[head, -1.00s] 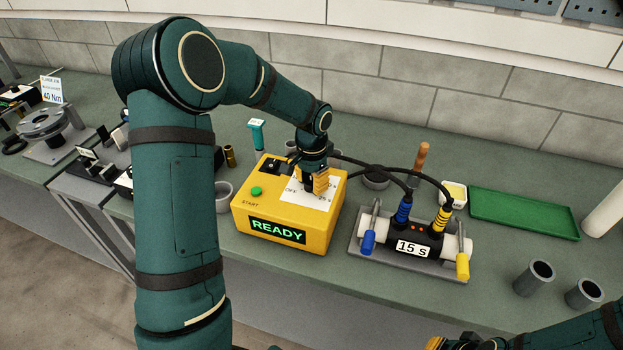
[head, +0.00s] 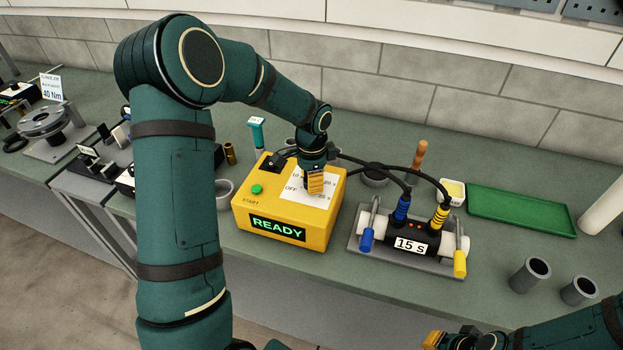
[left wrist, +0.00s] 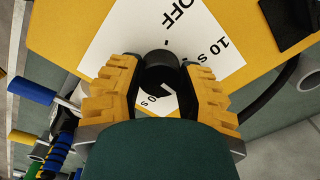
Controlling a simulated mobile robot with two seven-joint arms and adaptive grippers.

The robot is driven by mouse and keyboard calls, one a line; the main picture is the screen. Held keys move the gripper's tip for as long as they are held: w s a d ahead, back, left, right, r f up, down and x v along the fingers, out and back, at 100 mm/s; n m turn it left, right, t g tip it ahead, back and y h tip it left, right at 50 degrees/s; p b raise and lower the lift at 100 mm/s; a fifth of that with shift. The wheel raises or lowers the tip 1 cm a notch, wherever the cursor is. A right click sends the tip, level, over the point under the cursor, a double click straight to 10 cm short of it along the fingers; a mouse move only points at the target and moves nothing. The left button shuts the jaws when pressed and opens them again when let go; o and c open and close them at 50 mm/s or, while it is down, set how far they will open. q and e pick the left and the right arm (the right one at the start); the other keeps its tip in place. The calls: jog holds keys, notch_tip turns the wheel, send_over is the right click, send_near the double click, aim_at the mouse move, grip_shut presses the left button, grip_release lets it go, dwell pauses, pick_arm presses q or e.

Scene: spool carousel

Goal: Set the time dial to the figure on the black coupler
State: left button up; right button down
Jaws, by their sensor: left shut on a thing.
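The yellow control box (head: 250,217) stands on the bench, with a READY display, a green START button (head: 257,189) and a white dial sheet (head: 295,196). My left gripper (head: 315,185) points down over the sheet and hides the dial in the head view. The left wrist view shows its yellow fingers shut on the black dial knob (left wrist: 160,72). OFF and 10 s read on the sheet there; another figure is partly hidden. I cannot tell where the knob points. The black coupler (head: 412,230) carries a "15 s" label. My right gripper (head: 434,340) is at the bottom edge, mostly cut off.
The coupler sits in a grey clamp fixture with blue (head: 366,240) and yellow (head: 459,263) handles, and cables run behind the box. A green tray (head: 520,212) and grey cups (head: 530,274) are to the right.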

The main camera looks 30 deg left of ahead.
pick_arm(q)
jog(key=o, duration=1.2)
notch_tip(320, 180, up, 12)
jog(key=shift+f, duration=0.1)
dwell(0.3)
